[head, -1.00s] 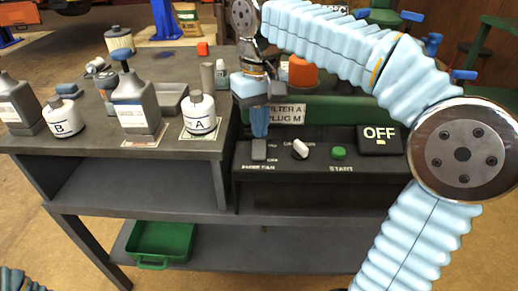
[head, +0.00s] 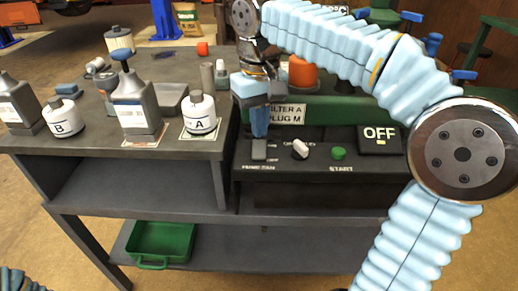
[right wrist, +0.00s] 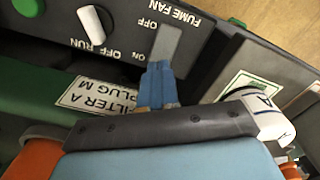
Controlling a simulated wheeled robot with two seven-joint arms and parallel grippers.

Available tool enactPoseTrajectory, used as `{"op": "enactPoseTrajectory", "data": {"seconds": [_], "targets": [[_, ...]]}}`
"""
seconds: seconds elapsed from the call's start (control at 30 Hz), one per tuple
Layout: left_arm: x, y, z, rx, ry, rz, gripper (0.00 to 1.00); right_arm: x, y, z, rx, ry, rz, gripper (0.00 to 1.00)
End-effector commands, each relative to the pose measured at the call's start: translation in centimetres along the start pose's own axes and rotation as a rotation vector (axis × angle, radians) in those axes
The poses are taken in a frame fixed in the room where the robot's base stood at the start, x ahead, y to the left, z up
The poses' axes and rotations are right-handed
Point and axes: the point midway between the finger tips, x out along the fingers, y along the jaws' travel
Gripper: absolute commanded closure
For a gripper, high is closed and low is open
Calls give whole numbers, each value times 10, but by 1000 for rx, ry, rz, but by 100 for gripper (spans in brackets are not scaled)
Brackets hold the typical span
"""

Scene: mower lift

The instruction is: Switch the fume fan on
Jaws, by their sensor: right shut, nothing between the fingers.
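The fume fan switch (head: 259,149) is a grey rocker on the left of the dark control panel. In the right wrist view the switch (right wrist: 168,44) has the printed words FUME FAN beside it, OFF near one end and ON near the end closest to my fingers. My right gripper (head: 260,124) is shut and empty, its blue fingers pointing down at the panel. In the right wrist view the right gripper's tips (right wrist: 158,68) lie at the ON end of the switch; whether they touch it I cannot tell. My left gripper is not in view.
On the panel are a white knob (head: 300,148), a green button (head: 338,153) and a display (head: 379,138) reading OFF. White bottle A (head: 200,115) stands left of the panel. An orange cylinder (head: 302,72) stands behind. A green bin (head: 163,240) sits on the lower shelf.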

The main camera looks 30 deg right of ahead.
Motion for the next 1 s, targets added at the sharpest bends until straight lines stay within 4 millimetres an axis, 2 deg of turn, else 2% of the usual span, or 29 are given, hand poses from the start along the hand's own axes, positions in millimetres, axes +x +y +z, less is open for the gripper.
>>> {"op": "enactPoseTrajectory", "data": {"seconds": [1.0], "targets": [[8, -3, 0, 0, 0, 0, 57, 11, 0, 0, 0, 0, 0, 100]]}}
